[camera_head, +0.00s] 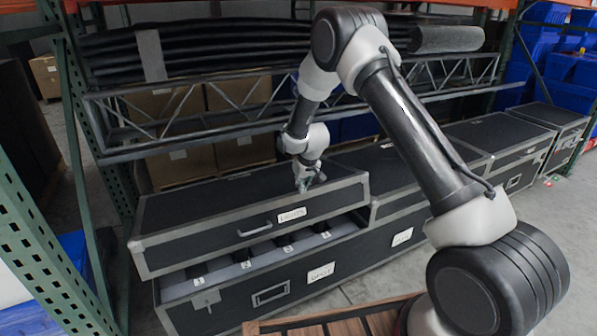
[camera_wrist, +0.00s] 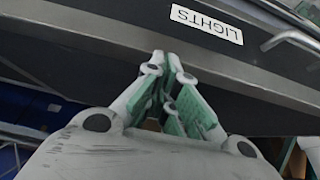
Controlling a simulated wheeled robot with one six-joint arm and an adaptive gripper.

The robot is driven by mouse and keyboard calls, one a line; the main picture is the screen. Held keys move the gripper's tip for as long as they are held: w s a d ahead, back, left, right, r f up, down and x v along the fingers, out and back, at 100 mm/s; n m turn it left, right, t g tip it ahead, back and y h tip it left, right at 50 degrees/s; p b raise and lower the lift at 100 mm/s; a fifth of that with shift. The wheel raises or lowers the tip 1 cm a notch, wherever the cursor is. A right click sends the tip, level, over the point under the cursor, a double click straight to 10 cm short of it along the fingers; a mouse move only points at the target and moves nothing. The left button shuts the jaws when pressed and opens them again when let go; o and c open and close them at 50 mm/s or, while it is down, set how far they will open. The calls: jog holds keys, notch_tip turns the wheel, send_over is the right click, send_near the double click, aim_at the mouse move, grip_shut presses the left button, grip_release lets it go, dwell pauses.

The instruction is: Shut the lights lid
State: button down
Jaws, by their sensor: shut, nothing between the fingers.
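The lights lid (camera_head: 240,200) is a long black lid with silver edge trim, a handle and a white LIGHTS label (camera_head: 292,214). It sits propped above its case (camera_head: 215,310), with an open gap along the front. My gripper (camera_head: 309,184) is shut and empty, at the lid's top near the front edge, behind the label. In the wrist view my gripper (camera_wrist: 168,62) points at the silver trim, with the LIGHTS label (camera_wrist: 207,24) upside down beyond it. I cannot tell whether the fingertips touch the lid.
Numbered compartments (camera_head: 245,266) show in the gap, and a latch plate (camera_head: 206,299) is on the case front. More closed black cases (camera_head: 490,131) stand in a row to the right. A metal truss (camera_head: 200,115) runs behind. A green rack post (camera_head: 85,130) stands at left.

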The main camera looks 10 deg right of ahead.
aim_at(310, 222)
jog(key=s+d+f, duration=0.1)
jog(key=s+f, duration=0.2)
jog(key=f, duration=0.3)
jog(key=s+d+f+t, duration=0.1)
jog(key=s+f, duration=0.2)
jog(key=f, duration=0.3)
jog(key=shift+s+f, duration=0.3)
jog(key=shift+s, duration=0.05)
